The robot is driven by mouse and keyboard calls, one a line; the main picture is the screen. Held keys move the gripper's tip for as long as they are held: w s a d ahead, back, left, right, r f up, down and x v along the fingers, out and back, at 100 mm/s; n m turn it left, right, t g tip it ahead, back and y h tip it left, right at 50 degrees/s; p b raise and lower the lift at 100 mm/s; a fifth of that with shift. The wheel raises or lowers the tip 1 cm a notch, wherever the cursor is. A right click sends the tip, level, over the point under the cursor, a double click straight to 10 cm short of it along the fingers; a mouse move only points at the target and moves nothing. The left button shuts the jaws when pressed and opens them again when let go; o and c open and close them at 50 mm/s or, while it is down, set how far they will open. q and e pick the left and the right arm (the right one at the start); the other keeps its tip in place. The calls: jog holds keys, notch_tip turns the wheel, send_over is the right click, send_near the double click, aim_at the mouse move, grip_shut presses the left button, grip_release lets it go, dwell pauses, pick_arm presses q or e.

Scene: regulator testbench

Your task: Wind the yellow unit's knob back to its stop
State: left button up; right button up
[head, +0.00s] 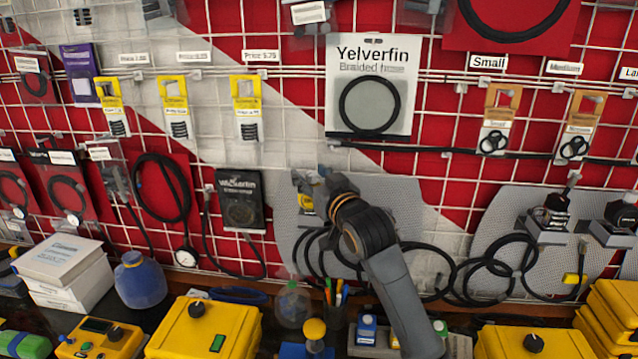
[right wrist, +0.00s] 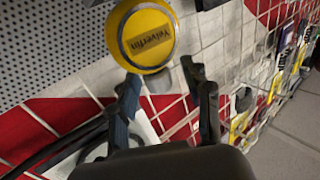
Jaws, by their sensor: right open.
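In the right wrist view a round yellow cap with a dark rim (right wrist: 145,36), labelled "Yelverfin", is just ahead of my open right gripper (right wrist: 163,80). The fingers are apart and nothing is between them; I cannot tell whether a tip touches the cap. In the head view my right arm (head: 385,265) reaches up to the wall, and its wrist hides the fingers. A small yellow part (head: 306,204) shows just left of the wrist, on a grey perforated panel (head: 408,208). The rest of that unit is hidden. My left gripper is not in view.
Yellow boxes with black knobs stand below, one at the left (head: 232,333) and one at the right (head: 500,343). Black hoses (head: 490,263) hang beside the arm. A blue jar (head: 140,283) and a pen cup (head: 337,315) stand on the bench.

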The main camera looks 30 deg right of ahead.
jog(key=s, duration=1.1)
jog(key=shift+s+a, duration=0.3)
jog(key=shift+a, duration=0.1)
jog(key=shift+w+f, duration=0.1)
